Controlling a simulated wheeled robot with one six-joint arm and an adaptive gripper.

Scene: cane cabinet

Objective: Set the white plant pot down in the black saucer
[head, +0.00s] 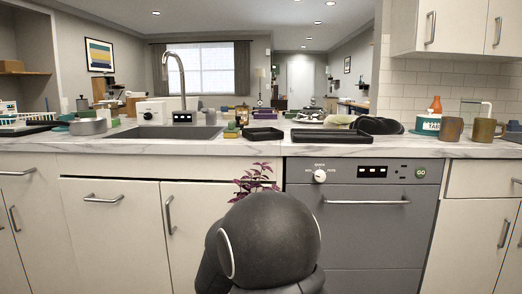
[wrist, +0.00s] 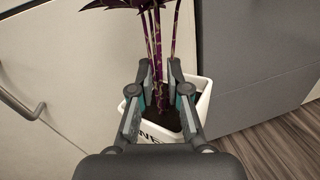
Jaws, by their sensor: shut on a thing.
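The white plant pot (wrist: 203,88) is square with dark lettering on its near side, dark soil and a purple-leaved plant (wrist: 155,35). My gripper (wrist: 158,72) is shut on the potted plant, its fingers either side of the purple stems above the soil; the exact contact is unclear. In the head view the plant's leaves (head: 257,178) show in front of the cabinets, below the counter top, while my arm hides the pot. The black saucer (head: 262,134) appears to be the small, shallow, square dark dish on the counter, right of the sink; it looks empty.
A longer black tray (head: 330,136) lies right of the saucer, with a dark rounded object (head: 380,125) behind it. A sponge and small boxes (head: 232,131) stand close to its left, by the sink (head: 165,132).

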